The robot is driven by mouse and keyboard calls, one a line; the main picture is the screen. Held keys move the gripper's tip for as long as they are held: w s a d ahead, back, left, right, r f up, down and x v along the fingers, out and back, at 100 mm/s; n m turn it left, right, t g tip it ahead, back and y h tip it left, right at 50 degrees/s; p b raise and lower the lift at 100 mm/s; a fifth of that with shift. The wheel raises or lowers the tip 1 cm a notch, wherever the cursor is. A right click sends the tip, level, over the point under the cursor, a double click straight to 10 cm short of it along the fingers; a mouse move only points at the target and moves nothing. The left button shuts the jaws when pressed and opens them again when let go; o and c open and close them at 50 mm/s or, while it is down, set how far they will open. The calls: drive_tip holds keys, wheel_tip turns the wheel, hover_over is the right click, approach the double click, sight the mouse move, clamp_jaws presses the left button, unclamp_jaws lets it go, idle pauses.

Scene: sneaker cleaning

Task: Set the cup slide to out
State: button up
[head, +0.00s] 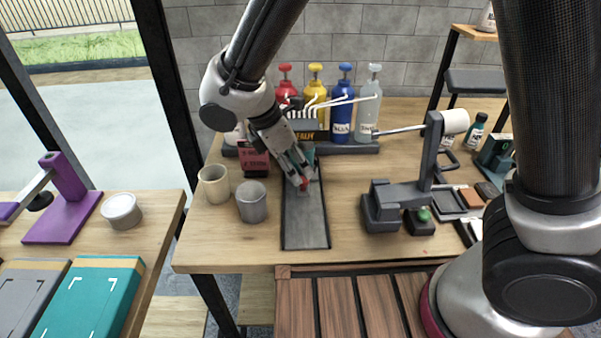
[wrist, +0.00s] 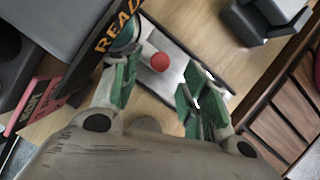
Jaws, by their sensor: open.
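The cup slide is a long grey track (head: 305,225) with a dark rim, lying on the table and running from the bottle rack toward the front edge. A red round knob (head: 303,185) is near the track's back end; it also shows in the wrist view (wrist: 160,62). My gripper (head: 301,179) is low over that back end. In the wrist view my gripper (wrist: 161,78) is open, with one green finger on each side of the knob. I cannot tell whether either finger touches it. The track's back end is partly hidden by my gripper.
A beige cup (head: 214,186) and a grey cup (head: 251,203) stand left of the track. A red-and-black box (head: 254,163) is behind them. Pump bottles, including a blue one (head: 342,112), line the back. A grey stand (head: 405,196) is to the right. The track's front part is clear.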

sight(303, 179)
drive_tip(key=x, duration=0.4)
drive_tip(key=shift+f, duration=0.1)
clamp_jaws()
